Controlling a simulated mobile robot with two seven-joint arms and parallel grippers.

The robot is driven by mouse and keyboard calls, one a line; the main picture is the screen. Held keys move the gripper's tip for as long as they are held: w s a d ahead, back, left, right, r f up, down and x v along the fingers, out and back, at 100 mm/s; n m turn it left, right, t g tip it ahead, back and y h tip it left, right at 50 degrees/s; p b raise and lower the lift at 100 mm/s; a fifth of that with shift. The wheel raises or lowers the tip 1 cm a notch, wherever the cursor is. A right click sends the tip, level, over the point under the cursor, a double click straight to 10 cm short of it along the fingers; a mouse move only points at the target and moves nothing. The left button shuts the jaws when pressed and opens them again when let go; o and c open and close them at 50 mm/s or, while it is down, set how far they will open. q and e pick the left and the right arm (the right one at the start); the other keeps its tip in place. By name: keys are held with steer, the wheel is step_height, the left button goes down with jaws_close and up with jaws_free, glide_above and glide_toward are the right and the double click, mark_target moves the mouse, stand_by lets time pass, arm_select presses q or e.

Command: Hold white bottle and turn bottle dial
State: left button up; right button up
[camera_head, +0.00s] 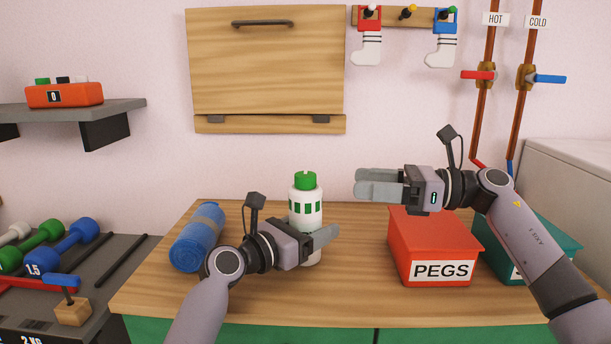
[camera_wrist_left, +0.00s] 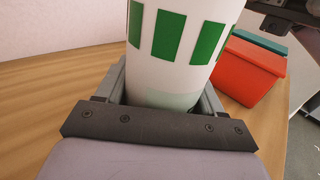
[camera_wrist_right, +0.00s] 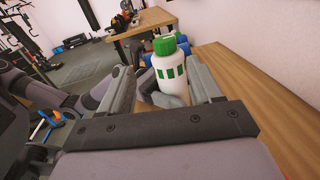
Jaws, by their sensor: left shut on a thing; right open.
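The white bottle (camera_head: 306,208) with green rectangles stands upright on the wooden table. Its green dial cap (camera_head: 305,181) is on top. My left gripper (camera_head: 325,240) is shut around the lower body of the bottle, which fills its jaws in the left wrist view (camera_wrist_left: 178,60). My right gripper (camera_head: 378,187) is open and empty, in the air to the right of the bottle at about cap height, with its fingers pointing left. In the right wrist view, the bottle (camera_wrist_right: 172,88) and its green cap (camera_wrist_right: 165,45) show beyond and between the open fingers.
A red PEGS box (camera_head: 430,250) stands to the right on the table (camera_head: 350,290), with a teal box (camera_head: 535,240) beside it. A blue roll (camera_head: 197,238) lies left of the bottle. Dumbbells (camera_head: 70,240) sit on a rack at the far left.

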mark_target(306, 174)
steer(key=w+a, duration=0.1)
steer(key=a, duration=0.6)
steer(key=w+a, duration=0.1)
steer(key=a, duration=0.3)
steer(key=shift+w+r, duration=0.2)
steer(key=shift+w, duration=0.1)
steer(key=c, duration=1)
